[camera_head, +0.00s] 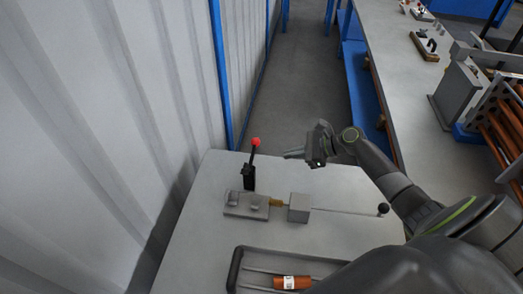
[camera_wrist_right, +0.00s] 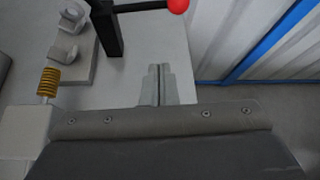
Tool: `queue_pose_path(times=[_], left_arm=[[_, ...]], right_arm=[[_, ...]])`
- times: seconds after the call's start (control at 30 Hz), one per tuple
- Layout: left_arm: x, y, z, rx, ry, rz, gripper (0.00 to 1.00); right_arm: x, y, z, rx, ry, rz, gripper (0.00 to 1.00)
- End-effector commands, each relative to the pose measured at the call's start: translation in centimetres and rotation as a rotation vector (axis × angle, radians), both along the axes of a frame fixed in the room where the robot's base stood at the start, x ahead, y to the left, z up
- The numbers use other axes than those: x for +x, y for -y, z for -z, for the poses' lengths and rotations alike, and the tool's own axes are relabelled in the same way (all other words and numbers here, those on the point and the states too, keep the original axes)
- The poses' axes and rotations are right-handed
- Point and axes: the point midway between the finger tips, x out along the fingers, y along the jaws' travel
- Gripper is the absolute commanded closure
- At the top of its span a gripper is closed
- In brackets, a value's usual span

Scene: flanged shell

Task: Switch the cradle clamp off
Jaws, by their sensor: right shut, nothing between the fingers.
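The clamp lever is black with a red ball tip (camera_head: 256,142) and rises from a black post (camera_head: 249,176) on the small grey table. In the right wrist view the red ball (camera_wrist_right: 178,5) is at the top edge, and the black post (camera_wrist_right: 106,28) stands left of my fingers. The grey cradle (camera_head: 246,204) sits beside the post; its blocks also show in the right wrist view (camera_wrist_right: 72,50). My right gripper (camera_head: 288,154) is shut and empty, to the right of the lever and apart from it. My left gripper is not in view.
A grey block (camera_head: 299,207) with a brass-coloured spring and a long rod ending in a black knob (camera_head: 383,209) lies right of the cradle. A black-railed tray (camera_head: 238,268) holds an orange cylinder (camera_head: 292,282). A corrugated wall (camera_head: 120,100) closes the left side.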

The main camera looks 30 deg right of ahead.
Motion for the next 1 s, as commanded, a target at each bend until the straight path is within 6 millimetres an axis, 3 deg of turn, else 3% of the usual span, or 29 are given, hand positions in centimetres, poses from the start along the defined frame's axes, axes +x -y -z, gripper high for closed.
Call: queue_pose_path(times=[0.27, 0.9, 1.0], left_arm=[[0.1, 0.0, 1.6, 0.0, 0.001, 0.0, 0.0], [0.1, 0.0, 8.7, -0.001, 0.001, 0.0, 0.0], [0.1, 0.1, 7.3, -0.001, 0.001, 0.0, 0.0]], right_arm=[[1.0, -1.1, 1.2, 0.001, 0.003, -0.001, 1.0], [5.8, -6.6, 5.6, 0.001, 0.003, -0.001, 1.0], [5.8, -6.9, 2.9, -0.002, 0.004, -0.003, 1.0]])
